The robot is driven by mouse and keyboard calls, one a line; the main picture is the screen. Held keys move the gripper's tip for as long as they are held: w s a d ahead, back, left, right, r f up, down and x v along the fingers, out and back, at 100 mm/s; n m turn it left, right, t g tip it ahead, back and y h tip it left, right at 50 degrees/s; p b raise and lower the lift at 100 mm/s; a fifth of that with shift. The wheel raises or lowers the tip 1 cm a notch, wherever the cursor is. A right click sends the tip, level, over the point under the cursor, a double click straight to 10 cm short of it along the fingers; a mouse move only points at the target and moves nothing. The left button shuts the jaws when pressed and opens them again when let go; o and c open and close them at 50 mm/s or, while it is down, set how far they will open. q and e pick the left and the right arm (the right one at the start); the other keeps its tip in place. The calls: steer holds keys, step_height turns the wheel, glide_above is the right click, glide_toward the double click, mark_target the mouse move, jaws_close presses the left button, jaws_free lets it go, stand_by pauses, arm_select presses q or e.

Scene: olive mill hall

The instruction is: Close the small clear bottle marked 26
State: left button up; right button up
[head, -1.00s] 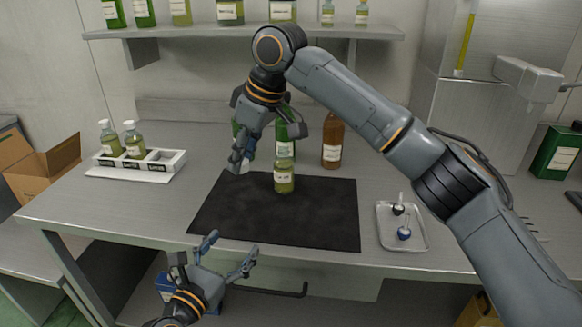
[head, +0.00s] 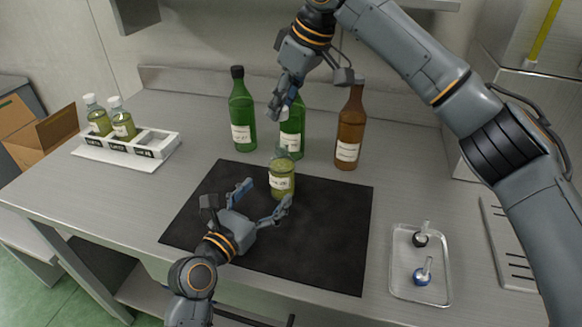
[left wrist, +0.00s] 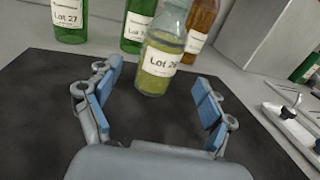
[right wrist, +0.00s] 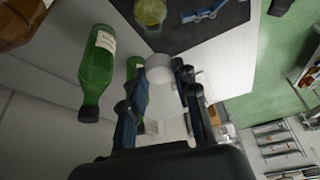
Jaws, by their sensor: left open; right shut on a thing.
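The small clear bottle marked Lot 26 (head: 282,183) stands upright on the black mat (head: 320,225), with yellow-green liquid inside. It also shows in the left wrist view (left wrist: 157,68), ahead of the fingers. My left gripper (head: 263,199) is open, low over the mat, its fingers pointing at the bottle without closing on it. My right gripper (head: 283,112) is raised higher, shut on a whitish cap (right wrist: 158,78) seen between its fingers in the right wrist view. In the head view that cap is mostly hidden by the fingers.
Two green bottles (head: 241,115) and a brown bottle (head: 351,130) stand behind the mat. A white rack (head: 160,148) with two capped bottles is at left. A metal tray (head: 405,290) with two small stoppered items is at right. The mat's front is clear.

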mark_target(283, 174)
arm_select(q)
steer(key=shift+w+d, duration=0.1)
arm_select(e)
steer(key=shift+w, duration=0.1)
arm_select(q)
steer(key=shift+r, duration=0.1)
arm_select(e)
steer(key=shift+s+r, duration=0.1)
steer(key=shift+s, duration=0.1)
arm_select(q)
steer(key=shift+x, duration=3.65)
arm_select(e)
steer(key=shift+w, duration=0.1)
arm_select(q)
jaws_close()
arm_select(e)
steer(key=shift+d+f, duration=0.1)
steer(key=shift+f, duration=2.4)
steer(key=shift+f, duration=0.85)
